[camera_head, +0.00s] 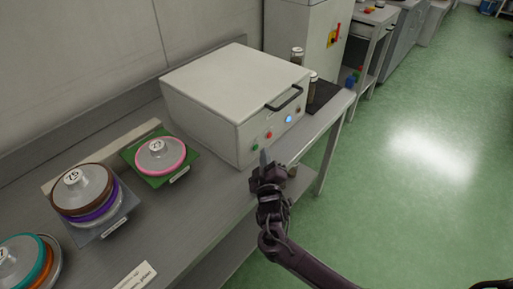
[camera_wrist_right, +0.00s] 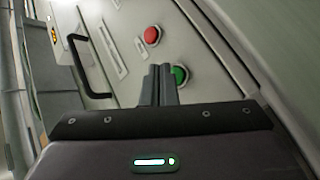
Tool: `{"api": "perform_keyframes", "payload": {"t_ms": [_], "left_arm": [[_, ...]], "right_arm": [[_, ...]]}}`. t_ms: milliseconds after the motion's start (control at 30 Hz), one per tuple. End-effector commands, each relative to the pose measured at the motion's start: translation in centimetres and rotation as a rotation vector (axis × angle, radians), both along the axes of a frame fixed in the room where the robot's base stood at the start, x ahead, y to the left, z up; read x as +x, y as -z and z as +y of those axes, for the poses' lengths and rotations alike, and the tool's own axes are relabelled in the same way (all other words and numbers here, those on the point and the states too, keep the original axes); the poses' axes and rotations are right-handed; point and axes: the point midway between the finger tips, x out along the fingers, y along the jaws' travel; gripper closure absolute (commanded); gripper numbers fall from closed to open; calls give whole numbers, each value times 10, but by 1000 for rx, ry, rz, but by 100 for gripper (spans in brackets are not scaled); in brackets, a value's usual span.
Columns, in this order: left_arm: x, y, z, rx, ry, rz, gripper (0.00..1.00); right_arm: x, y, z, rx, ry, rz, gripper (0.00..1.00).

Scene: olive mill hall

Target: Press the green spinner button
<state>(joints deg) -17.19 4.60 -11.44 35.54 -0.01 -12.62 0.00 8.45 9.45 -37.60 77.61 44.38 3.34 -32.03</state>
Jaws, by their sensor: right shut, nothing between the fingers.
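The spinner is a pale box (camera_head: 222,93) with a black handle, standing on the grey bench. The green button (camera_wrist_right: 180,75) sits low on its front panel, with a red button (camera_wrist_right: 152,35) beside it. In the head view the green button (camera_head: 253,147) is small, just left of and above my fingertips. My right gripper (camera_head: 264,157) is shut and empty, in front of the panel. In the wrist view its shut fingers (camera_wrist_right: 160,70) overlap the left edge of the green button. I cannot tell whether they touch it. My left gripper is not in view.
A blue light (camera_head: 289,119) glows farther along the panel. Stacked lidded dishes (camera_head: 84,190) and a pink-rimmed dish (camera_head: 160,156) on a green mat stand on the bench (camera_head: 195,212) at left. Jars (camera_head: 312,86) stand beyond the box. Green floor lies open at right.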

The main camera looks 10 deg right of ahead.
Motion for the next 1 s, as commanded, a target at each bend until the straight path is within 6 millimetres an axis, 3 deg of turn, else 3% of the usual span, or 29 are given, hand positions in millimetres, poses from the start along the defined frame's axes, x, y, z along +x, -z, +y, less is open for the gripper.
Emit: {"api": "perform_keyframes", "payload": {"t_ms": [1000], "left_arm": [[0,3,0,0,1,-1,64]], "right_arm": [[7,-1,6,0,0,0,100]]}}
